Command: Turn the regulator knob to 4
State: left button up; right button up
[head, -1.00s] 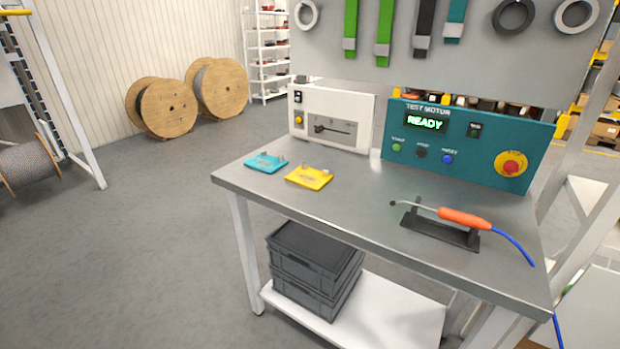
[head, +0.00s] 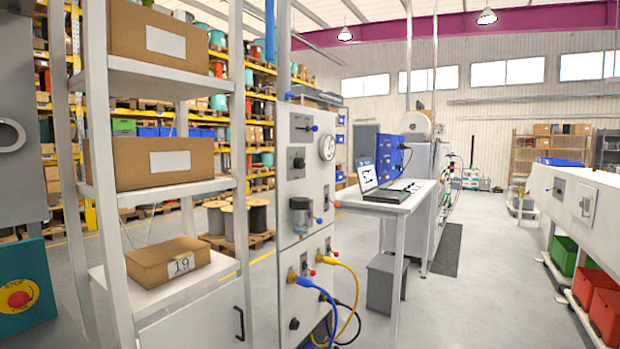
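A tall light-grey panel (head: 310,115) stands near the middle of the head view. Its upper part carries a small dark knob (head: 298,162) on a square plate and a round white gauge (head: 327,147) to the right of it. Below them is a dark cylindrical unit with a bowl (head: 300,217). The panel is seen at an angle and the scale marks are too small to read, so I cannot tell the knob's setting or which part is the regulator. Neither of my grippers is in view.
A white shelf rack with cardboard boxes (head: 165,170) stands close, left of the panel. Yellow and blue hoses (head: 350,290) hang from the panel's lower front. A table with a laptop (head: 372,180) stands behind it. The floor aisle (head: 480,270) on the right is clear.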

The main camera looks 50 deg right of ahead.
aim_at(298, 163)
jog(key=j+z, duration=0.15)
jog(key=z, duration=1.5)
jog(key=i+l+z, duration=0.1)
